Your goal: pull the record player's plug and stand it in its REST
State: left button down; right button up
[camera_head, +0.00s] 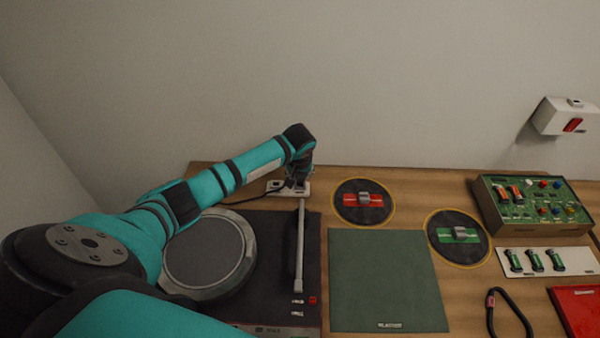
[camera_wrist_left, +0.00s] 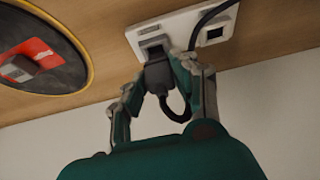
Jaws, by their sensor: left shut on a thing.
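The record player (camera_head: 277,240) sits on the wooden bench at the left, partly hidden behind my left arm. A white plate (camera_head: 273,188) lies behind it, against the wall side; it also shows in the left wrist view (camera_wrist_left: 181,29). My left gripper (camera_head: 296,183) is over the plate's right part, its fingers shut on the dark plug (camera_wrist_left: 158,76). The plug is at one opening of the plate; I cannot tell how far in it sits. A second, square opening (camera_wrist_left: 214,33) is empty beside it. The black cable (camera_wrist_left: 205,20) loops from the plug across the plate. My right gripper is not seen.
Two round black pads, one with a red block (camera_head: 363,199) and one with a green block (camera_head: 460,234), lie right of the plate. A green mat (camera_head: 385,280), a circuit box (camera_head: 530,205) and a white strip with green cells (camera_head: 546,262) fill the right. A white wall box (camera_head: 565,116) hangs above.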

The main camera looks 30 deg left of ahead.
pick_arm(q)
jog(key=shift+f+b, duration=0.35)
jog(key=shift+f, duration=0.6)
dwell(1.0)
jog(key=c, duration=0.9)
grip_release()
jog(key=shift+c, duration=0.2)
jog(key=w+a+p+v, duration=0.1)
jog(key=p+v, duration=0.5)
jog(key=v, duration=1)
jog(key=shift+w+r, duration=0.2)
jog(key=shift+r, duration=0.5)
jog(key=shift+d+f, duration=0.1)
